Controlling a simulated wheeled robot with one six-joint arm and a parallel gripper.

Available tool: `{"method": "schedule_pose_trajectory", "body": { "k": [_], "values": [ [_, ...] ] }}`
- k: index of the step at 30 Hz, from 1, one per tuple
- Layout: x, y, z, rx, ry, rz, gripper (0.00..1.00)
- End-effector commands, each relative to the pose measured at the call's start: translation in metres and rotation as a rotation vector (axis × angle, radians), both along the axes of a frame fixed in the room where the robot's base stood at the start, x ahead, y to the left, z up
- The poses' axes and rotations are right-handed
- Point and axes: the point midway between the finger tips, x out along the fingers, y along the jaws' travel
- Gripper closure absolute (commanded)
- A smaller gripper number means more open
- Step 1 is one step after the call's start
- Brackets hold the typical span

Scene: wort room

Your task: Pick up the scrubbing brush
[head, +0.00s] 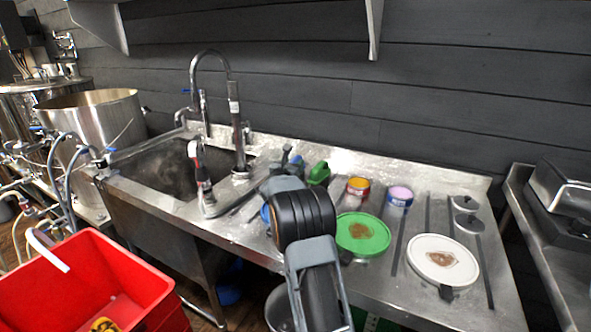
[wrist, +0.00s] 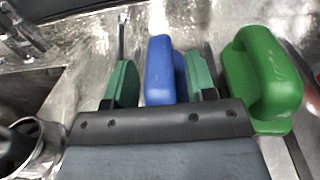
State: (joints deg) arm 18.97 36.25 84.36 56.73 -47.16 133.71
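A blue block-like handle (wrist: 160,70), seemingly a brush, shows between the two green finger pads of my gripper (wrist: 162,84) in the wrist view. A narrow gap shows on its left side; its right side lies close to the right pad. My gripper is open around or just above it; the exact height is unclear. A green brush-like piece with a looped handle (wrist: 262,75) lies just right of the fingers. It also shows in the head view (head: 319,173), right of my gripper (head: 287,160). Bristles are hidden, so which is the scrubbing brush is not certain.
The steel counter (head: 330,157) holds two tins (head: 357,186), a green lid (head: 363,233) and a white lid (head: 442,260) to the right. A sink (head: 165,170) with a tall tap (head: 237,120) is left. A red bin (head: 85,285) stands front left.

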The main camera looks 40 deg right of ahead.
Motion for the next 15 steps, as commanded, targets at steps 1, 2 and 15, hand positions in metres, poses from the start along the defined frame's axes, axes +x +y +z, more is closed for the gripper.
{"method": "schedule_pose_trajectory", "body": {
  "k": [1, 2, 15],
  "values": [
    [-0.0001, 0.0001, 0.0001, 0.000, 0.000, 0.000, 0.54],
    [-0.0001, 0.0001, 0.0001, 0.000, 0.000, 0.000, 0.57],
    [-0.0001, 0.0000, 0.0001, 0.000, 0.000, 0.000, 0.99]
  ]
}}
